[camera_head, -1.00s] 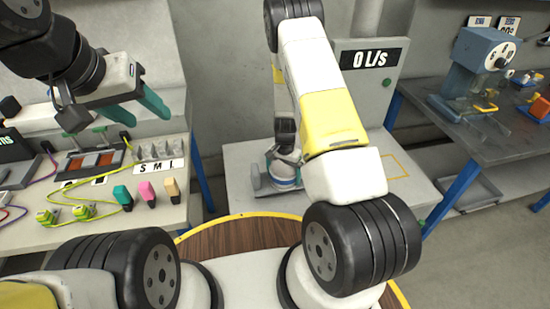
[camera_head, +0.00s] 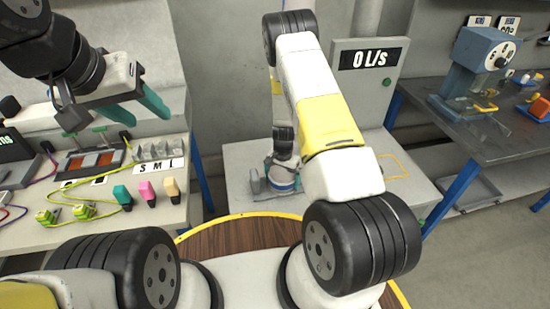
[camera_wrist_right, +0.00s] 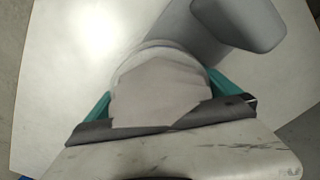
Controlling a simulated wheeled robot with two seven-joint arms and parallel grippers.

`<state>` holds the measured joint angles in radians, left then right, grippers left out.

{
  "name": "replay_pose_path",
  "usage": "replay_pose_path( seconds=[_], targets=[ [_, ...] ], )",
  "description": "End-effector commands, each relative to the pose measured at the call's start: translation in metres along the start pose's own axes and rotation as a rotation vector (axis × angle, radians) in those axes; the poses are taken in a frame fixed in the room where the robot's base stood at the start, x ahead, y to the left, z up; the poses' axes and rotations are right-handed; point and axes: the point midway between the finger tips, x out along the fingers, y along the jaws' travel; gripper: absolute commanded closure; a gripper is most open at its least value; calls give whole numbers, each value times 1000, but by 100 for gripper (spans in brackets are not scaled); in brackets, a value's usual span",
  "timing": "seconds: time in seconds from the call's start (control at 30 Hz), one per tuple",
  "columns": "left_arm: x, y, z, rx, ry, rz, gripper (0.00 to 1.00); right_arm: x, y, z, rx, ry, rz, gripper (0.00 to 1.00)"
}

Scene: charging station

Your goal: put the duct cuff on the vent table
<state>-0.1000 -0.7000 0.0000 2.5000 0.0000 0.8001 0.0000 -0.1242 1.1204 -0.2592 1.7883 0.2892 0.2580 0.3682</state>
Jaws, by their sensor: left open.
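The vent table (camera_head: 235,160), pale grey, stands at the centre of the head view below a panel reading "0 L/s". What looks like the duct cuff (camera_head: 286,184), a whitish round piece with a blue band, is at the table top, with a grey part beside it. My right gripper (camera_head: 283,164) is at it, partly hidden by its own wrist. In the right wrist view, the teal fingers lie on both sides of the whitish cuff (camera_wrist_right: 160,88); whether they press on it is unclear. My left gripper (camera_head: 120,112) is open and empty above the left bench.
The left bench (camera_head: 165,215) holds cables, coloured plugs and an S-M-L holder (camera_head: 158,152). A dark workbench (camera_head: 470,130) with a blue-grey machine (camera_head: 480,65) stands at the right. The vent table's right part, with a yellow outline (camera_head: 397,165), is clear.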

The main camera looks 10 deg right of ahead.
Motion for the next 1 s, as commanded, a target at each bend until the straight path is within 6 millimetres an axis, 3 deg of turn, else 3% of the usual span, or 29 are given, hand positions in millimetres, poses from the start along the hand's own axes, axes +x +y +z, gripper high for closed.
replay_pose_path(
  seconds=[0.17,0.6,0.83,0.93,1.0],
  targets=[
    [0,0,0,0,0,0,49,-17,-1,-1,-1,3,-1,0],
    [0,0,0,0,0,0,49,-105,-1,-1,-1,3,-2,0],
    [0,0,0,0,0,0,49,-129,-2,0,-4,2,-9,0],
    [0,0,0,0,0,0,49,-157,-5,2,-21,7,-44,0],
    [0,0,0,0,0,0,49,-189,-8,5,-46,13,-85,0]
  ],
)
